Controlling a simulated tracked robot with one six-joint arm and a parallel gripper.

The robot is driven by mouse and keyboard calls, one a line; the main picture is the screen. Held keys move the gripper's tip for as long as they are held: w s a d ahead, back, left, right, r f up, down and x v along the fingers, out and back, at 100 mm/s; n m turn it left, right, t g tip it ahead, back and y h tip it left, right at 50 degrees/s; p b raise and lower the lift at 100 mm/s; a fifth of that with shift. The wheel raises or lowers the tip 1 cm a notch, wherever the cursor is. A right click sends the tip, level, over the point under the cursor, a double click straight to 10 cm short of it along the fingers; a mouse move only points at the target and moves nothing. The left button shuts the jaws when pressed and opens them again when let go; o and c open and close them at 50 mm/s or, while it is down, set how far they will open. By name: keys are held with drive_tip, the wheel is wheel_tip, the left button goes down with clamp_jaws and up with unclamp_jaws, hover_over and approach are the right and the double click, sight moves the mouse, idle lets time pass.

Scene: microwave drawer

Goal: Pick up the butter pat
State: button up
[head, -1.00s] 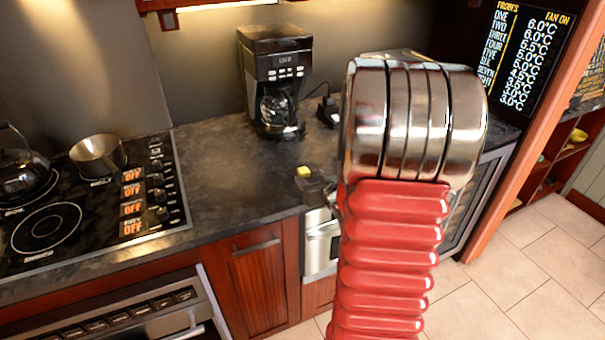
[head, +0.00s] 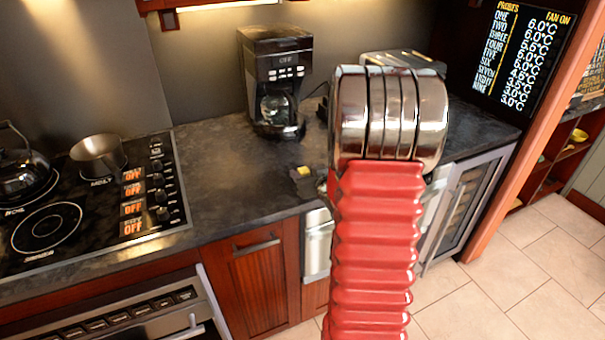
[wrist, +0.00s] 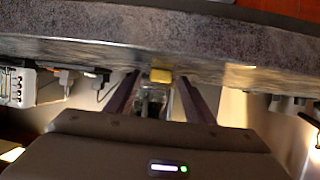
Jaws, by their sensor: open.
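The butter pat (head: 305,169) is a small yellow block on the dark counter, near its front edge and in front of the coffee maker. In the wrist view, which looks upside down, the butter pat (wrist: 161,77) lies against the counter surface, between the two finger lines. My gripper (head: 304,187) shows as a small dark shape just in front of the pat, partly covered by my arm. In the wrist view my gripper (wrist: 159,80) is open, one finger on either side of the pat. I cannot tell how much gap remains in depth.
The coffee maker (head: 274,80) stands behind the pat against the wall. The hob (head: 85,200) with a pot (head: 98,155) and kettle (head: 18,165) is at left. The counter (head: 225,180) between hob and pat is clear. A metal appliance (head: 405,62) stands behind my arm.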

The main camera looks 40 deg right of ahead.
drive_tip(key=shift+w+d+f, duration=0.1)
drive_tip(key=shift+w, duration=0.2)
idle(0.4)
drive_tip(key=c, duration=1.1)
